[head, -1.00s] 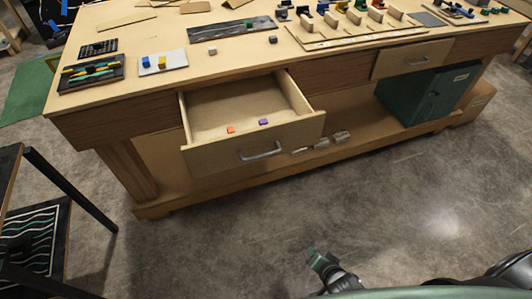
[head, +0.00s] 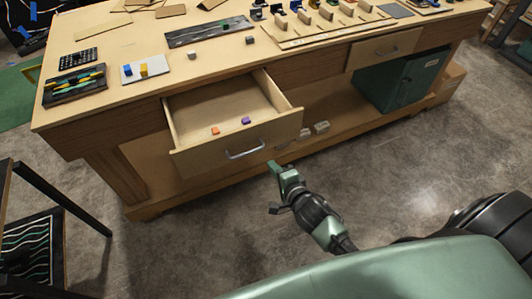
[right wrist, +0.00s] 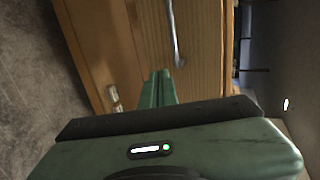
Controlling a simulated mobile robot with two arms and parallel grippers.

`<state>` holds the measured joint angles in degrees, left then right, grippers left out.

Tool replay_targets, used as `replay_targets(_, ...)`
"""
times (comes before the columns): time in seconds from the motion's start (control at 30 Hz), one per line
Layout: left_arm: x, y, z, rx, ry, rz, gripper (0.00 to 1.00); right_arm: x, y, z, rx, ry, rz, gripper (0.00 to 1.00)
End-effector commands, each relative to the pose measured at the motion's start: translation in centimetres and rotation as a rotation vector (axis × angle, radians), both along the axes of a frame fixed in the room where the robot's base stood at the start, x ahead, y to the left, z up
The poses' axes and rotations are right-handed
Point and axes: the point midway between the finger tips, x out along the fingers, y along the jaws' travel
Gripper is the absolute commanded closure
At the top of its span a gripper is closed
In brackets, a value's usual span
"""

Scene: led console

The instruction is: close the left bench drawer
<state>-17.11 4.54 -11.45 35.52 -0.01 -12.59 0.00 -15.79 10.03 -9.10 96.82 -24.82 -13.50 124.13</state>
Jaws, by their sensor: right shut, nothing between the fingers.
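The left bench drawer (head: 236,143) stands pulled out of the wooden bench, with a silver bar handle on its front. An orange block (head: 215,131) and a purple block (head: 246,121) lie inside it. My right gripper (head: 275,167) is shut and empty, just in front of the drawer's lower right part and apart from it in the head view. In the right wrist view the shut green fingers (right wrist: 158,88) point toward the drawer front (right wrist: 205,50), beside its handle (right wrist: 175,35). My left gripper is not in view.
The bench top (head: 200,75) holds a pen tray, a white board with blocks and several small parts. A right drawer (head: 385,48) is shut above a green cabinet (head: 400,82). A dark rack (head: 45,215) stands at the left. The floor in front is clear.

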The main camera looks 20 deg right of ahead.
Motion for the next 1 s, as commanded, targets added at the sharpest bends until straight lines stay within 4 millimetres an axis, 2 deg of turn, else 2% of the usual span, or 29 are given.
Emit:
replay_targets(0.1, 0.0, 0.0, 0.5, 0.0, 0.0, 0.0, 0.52, 2.2, 0.1, -0.4, -0.002, -0.001, 0.001, 1.0)
replay_targets(0.33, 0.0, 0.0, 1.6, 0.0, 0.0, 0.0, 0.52, 4.9, 0.2, 0.1, -0.002, 0.0, 0.001, 1.0)
replay_targets(0.87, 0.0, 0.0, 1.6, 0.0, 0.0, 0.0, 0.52, 5.5, 0.3, 0.1, 0.001, 0.001, 0.0, 1.0)
replay_targets(1.0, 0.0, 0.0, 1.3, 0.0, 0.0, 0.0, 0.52, 6.4, 0.3, 0.0, 0.0, 0.0, 0.0, 1.0)
